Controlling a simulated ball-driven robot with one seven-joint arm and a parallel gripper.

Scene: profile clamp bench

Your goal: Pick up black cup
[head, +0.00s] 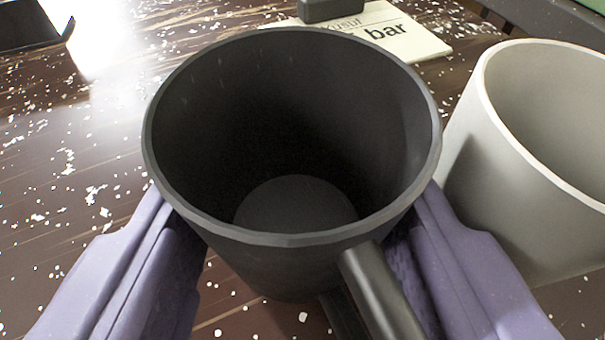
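The black cup (290,262) fills the middle of the head view. Its mouth faces up toward the camera, and it looks empty inside. Its handle (378,290) points toward me at the lower right. My gripper (293,190) has one purple finger on the cup's left side and the other on its right side. Both fingers appear to press against the cup wall below the rim. The cup hides the fingertips in part and hides most of its own base, so I cannot tell whether it stands on the table or is slightly raised.
A white cup (515,205) stands close on the right, beside my right finger. A light sign with dark lettering (412,42) lies behind the black cup, with a dark object (330,9) on it. The dark wooden table (75,200) with white flecks is clear on the left.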

